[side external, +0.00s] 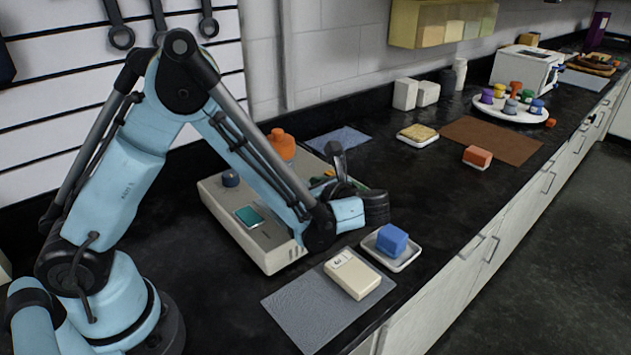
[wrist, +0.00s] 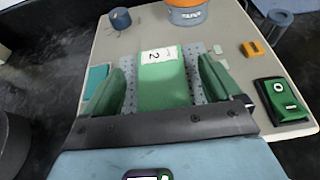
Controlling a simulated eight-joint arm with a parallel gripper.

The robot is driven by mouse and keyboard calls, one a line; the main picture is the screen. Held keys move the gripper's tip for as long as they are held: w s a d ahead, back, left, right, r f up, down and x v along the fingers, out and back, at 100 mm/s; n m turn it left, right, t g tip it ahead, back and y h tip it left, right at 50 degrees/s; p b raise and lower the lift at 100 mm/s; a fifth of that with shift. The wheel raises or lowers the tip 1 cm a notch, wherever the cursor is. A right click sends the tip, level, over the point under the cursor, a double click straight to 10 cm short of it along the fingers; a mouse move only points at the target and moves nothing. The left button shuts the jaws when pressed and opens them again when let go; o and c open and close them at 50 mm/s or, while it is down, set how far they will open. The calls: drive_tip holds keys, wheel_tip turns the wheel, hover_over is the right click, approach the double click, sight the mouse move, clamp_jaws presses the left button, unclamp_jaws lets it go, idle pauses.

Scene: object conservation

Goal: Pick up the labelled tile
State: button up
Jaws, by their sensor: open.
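In the wrist view a green tile (wrist: 163,88) with a white label marked "2" lies on a dotted grey patch (wrist: 213,88) on a pale flat-topped box. My gripper (wrist: 163,70) is open, with one green finger on each side of the tile and a gap visible on both sides. In the side external view my gripper is over the right part of the pale box (side external: 262,250), and the arm hides most of what is under it. A cream block (side external: 353,273) with a white label lies on a grey mat (side external: 308,302) in front of the box.
The box also bears a teal rectangle (side external: 247,216), a dark blue knob (side external: 231,178) and an orange container (side external: 281,145). A green device (wrist: 281,100) and an orange piece (wrist: 258,49) lie right of the tile. A blue block (side external: 391,240) sits on a white dish (side external: 409,259).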

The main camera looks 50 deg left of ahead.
drive_tip(key=shift+x, duration=1.3)
drive_tip(key=c, duration=1.2)
